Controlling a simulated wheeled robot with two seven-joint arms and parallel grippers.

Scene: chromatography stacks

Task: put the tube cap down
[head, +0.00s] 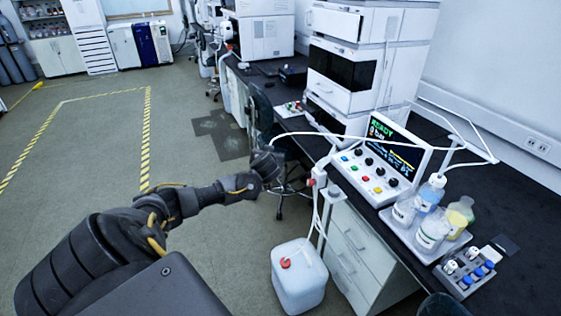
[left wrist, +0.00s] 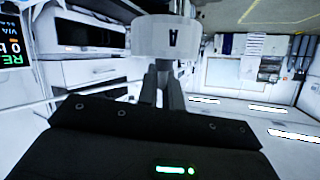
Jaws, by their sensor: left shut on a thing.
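The white tube cap (left wrist: 168,38), marked with a black letter A, is held between the two dark fingers of my left gripper (left wrist: 163,68) in the left wrist view. The fingers are shut on its near edge. In the head view my left gripper (head: 268,165) is stretched out in front of the bench's near side, over the floor. The cap cannot be made out in the head view.
A control console (head: 375,160) reading READY stands on the black bench (head: 520,270). Several bottles share a white tray (head: 445,252), beside a grey rack (head: 478,286) of small vials. A white jug (head: 298,278) with a red cap stands on the floor by the drawers (head: 352,250). Tubing arches over the bench.

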